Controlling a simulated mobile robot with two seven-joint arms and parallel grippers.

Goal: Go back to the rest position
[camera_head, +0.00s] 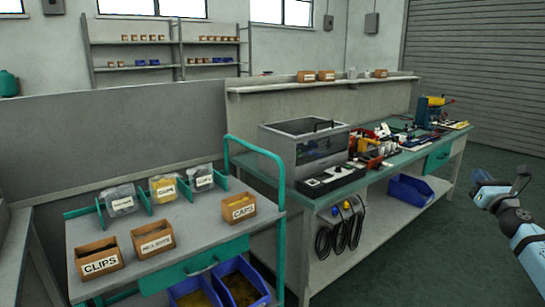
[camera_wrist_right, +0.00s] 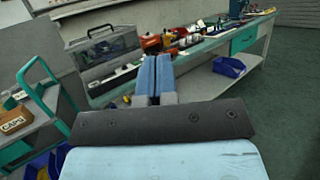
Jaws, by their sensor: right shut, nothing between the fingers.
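My right gripper (camera_head: 503,190) is at the right edge of the head view, out over the floor and clear of the bench and cart. In the right wrist view its two blue-padded fingers (camera_wrist_right: 153,80) are together with nothing between them. My left gripper is in neither view.
A teal-framed cart (camera_head: 205,222) holds bins labelled clips (camera_head: 98,261) and caps (camera_head: 239,207). Behind it, a long workbench (camera_head: 385,185) carries a clear-lidded box (camera_head: 305,150) and tools. A blue bin (camera_head: 410,190) sits on its lower shelf. The floor (camera_head: 420,265) at right is clear.

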